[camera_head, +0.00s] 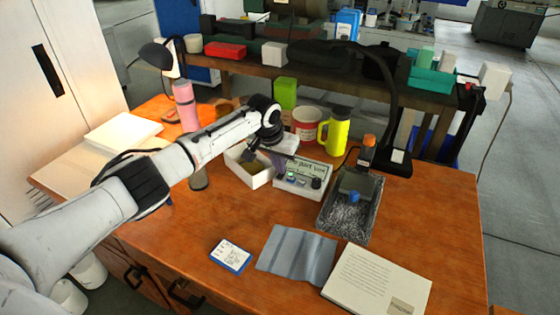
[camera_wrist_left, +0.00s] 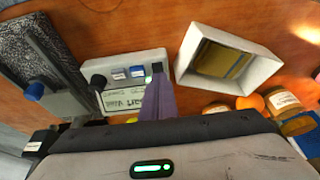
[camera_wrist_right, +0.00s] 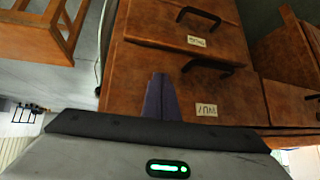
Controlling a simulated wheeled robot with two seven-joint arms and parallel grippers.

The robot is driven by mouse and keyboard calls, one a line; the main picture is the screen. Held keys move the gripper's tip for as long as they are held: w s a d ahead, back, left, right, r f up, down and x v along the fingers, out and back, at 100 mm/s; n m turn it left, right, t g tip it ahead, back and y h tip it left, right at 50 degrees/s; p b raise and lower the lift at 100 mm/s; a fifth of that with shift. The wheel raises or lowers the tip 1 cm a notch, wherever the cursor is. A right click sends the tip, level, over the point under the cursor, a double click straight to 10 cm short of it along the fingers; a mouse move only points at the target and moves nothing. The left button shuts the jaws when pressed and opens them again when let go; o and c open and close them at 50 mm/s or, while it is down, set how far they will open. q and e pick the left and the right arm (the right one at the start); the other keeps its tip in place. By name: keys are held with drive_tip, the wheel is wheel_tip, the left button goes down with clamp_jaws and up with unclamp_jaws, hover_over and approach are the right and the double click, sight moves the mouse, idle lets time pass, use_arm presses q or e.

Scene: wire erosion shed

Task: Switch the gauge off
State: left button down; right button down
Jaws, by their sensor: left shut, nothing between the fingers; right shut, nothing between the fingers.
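The gauge (camera_head: 311,169) is a small white box with a lit text display, on the wooden table beside a white open box. In the left wrist view the gauge (camera_wrist_left: 114,83) shows a black knob (camera_wrist_left: 98,80), two bluish buttons (camera_wrist_left: 127,72), a small bright light and a dark part (camera_wrist_left: 157,67) at its end by the fingers. My left gripper (camera_head: 279,173) is shut and empty, its purple fingers at the gauge's left end; they hide part of it. I cannot tell whether they touch. My right gripper (camera_wrist_right: 158,78) is shut and empty, before wooden drawers.
The white box (camera_wrist_left: 188,47) stands close beside the gauge. A dark stand with a blue knob (camera_head: 354,197) is on its right.

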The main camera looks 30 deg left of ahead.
use_arm(q)
drive_tip(key=shift+s+f+p, duration=0.3)
drive_tip(key=shift+s+p, duration=0.1)
drive_tip(key=shift+s, duration=0.15)
drive_tip(key=shift+s+f, duration=0.1)
drive_tip(key=shift+s, duration=0.05)
drive_tip(key=shift+a, duration=0.1)
wheel_tip(320, 180, up, 3)
drive_tip(key=shift+f+p, duration=0.2)
drive_tip(key=shift+p, duration=0.8)
drive_tip(key=b+v, duration=0.1)
drive_tip(key=v, duration=1.1)
drive_tip(key=shift+w, duration=0.35)
drive_tip(key=shift+r, duration=0.1)
